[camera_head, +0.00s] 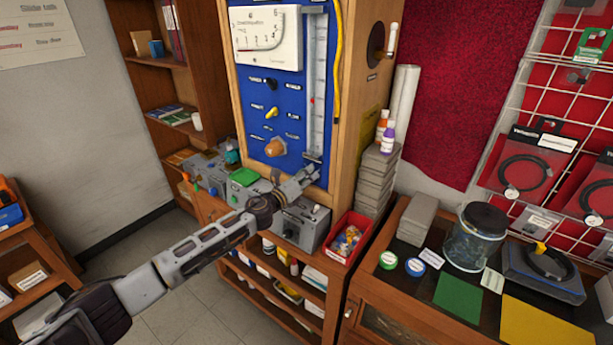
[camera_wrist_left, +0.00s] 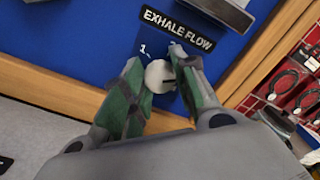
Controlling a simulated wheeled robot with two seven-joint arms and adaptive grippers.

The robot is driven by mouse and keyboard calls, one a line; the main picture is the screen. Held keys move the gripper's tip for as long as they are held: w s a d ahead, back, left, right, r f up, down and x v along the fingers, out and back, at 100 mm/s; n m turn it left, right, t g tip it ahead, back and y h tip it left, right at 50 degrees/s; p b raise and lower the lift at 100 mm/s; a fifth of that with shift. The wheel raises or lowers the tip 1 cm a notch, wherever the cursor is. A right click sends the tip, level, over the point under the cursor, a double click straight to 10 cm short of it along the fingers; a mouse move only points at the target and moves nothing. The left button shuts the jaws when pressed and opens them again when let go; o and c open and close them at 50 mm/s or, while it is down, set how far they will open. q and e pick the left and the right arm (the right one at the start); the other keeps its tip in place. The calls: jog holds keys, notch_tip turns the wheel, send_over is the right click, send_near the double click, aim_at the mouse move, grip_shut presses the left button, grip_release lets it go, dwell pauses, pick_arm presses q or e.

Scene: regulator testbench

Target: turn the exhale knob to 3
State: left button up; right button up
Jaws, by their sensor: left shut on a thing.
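The exhale knob (camera_wrist_left: 158,76) is a small round pale knob on the blue panel (camera_wrist_left: 70,35), below the black EXHALE FLOW label (camera_wrist_left: 178,29). A 1 shows to its left and a partly covered 2 above it; other marks are hidden. A short dark line shows on the knob's right part, but I cannot tell which number it matches. My left gripper (camera_wrist_left: 159,80) has its green-padded fingers on both sides of the knob, shut on it. In the head view, my left gripper (camera_head: 300,180) reaches the panel's lower right corner and hides the knob. My right gripper is out of view.
A grey box (camera_head: 301,222) with a small switch stands just below my left gripper. A red bin (camera_head: 348,238) and stacked grey blocks (camera_head: 378,178) are to its right. The panel also carries a yellow knob (camera_head: 271,113) and an orange knob (camera_head: 275,148).

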pick_arm(q)
jog(key=shift+s+f, duration=0.1)
jog(key=shift+f, duration=0.1)
jog(key=o, duration=1)
jog(key=shift+c, duration=0.2)
jog(key=shift+o, duration=0.5)
jog(key=shift+r, duration=0.1)
jog(key=v, duration=1.2)
